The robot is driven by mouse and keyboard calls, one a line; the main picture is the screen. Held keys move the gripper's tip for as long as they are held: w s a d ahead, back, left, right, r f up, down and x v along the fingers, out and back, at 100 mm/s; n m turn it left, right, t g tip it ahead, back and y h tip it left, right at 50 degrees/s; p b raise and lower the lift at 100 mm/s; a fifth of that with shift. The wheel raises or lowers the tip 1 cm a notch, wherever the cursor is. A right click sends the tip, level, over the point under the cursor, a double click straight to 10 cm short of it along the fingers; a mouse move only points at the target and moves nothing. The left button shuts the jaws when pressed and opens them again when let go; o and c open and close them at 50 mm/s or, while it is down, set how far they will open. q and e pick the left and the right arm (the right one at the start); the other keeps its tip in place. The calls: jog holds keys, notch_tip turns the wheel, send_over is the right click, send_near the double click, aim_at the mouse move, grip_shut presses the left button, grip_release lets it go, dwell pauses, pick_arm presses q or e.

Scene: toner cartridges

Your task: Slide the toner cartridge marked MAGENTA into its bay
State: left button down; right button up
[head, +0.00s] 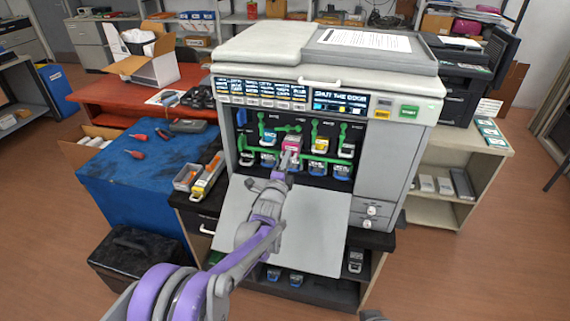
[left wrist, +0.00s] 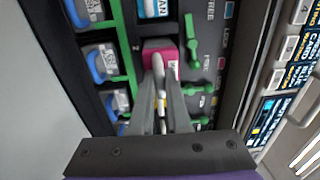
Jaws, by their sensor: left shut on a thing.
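The magenta cartridge (head: 291,143) sits in the second upper bay of the printer (head: 402,170), between a cyan and a yellow cartridge. My left gripper (head: 287,160) is in front of it, shut on its grey front grip. In the left wrist view the magenta end face (left wrist: 172,65) shows beyond the left gripper's fingers (left wrist: 159,80). I cannot tell how deep it sits. The green lever (head: 290,128) above this bay lies sideways, while those of the neighbouring bays stand upright.
The printer's front door (head: 320,220) is folded down under my left arm. Its display (head: 340,101) reads "SHUT THE DOOR". Blue-handled bottles (left wrist: 98,62) fill the row below.

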pick_arm(q)
jog(key=shift+p+x, duration=0.35)
jog(key=shift+x, duration=1.9)
jog(key=shift+f, duration=0.15)
jog(key=shift+c, duration=2)
grip_release()
jog(key=shift+s, duration=0.15)
jog(key=b+v, duration=0.2)
jog(key=v, duration=0.4)
jog(key=shift+s+a, duration=0.2)
jog(key=shift+s, duration=0.2)
